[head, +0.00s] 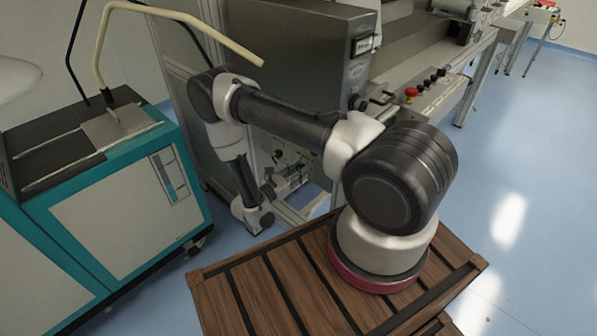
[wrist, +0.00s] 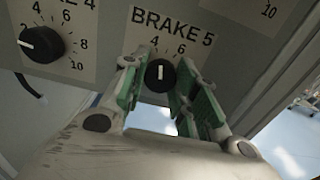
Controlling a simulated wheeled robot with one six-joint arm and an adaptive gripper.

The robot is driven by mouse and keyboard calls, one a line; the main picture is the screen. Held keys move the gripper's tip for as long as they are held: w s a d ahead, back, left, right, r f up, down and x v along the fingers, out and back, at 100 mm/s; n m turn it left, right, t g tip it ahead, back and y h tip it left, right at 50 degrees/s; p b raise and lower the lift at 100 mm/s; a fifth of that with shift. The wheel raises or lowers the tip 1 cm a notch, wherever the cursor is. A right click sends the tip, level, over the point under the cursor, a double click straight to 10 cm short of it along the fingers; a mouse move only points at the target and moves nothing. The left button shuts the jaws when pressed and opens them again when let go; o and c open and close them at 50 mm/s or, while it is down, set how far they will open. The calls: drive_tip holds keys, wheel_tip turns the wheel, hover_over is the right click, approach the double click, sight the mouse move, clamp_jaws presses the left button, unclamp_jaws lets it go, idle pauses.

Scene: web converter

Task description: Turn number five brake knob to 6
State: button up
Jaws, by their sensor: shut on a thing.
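The number five brake knob (wrist: 160,75) is black and round, with a white pointer line. It sits under the label "BRAKE 5" (wrist: 172,27) in the wrist view. Its pointer stands nearly straight up in the picture, between the 4 and the 6 and seemingly closer to the 4. My gripper (wrist: 160,71) has its green-padded fingers on the left and right of the knob and is shut on it. The fingers hide the other numbers of this dial. In the head view the knob is too small or hidden to make out.
The brake 4 knob (wrist: 41,44) is left of my gripper, its pointer toward the left. Another dial plate (wrist: 262,10) is at the upper right. In the head view, a teal and white cabinet (head: 115,215) stands left of my arm, and the grey machine (head: 310,50) rises behind it.

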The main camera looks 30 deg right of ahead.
drive_tip(key=shift+m, duration=4)
drive_tip(key=o, duration=1)
drive_tip(key=shift+a, duration=0.1)
drive_tip(key=v, duration=1.2)
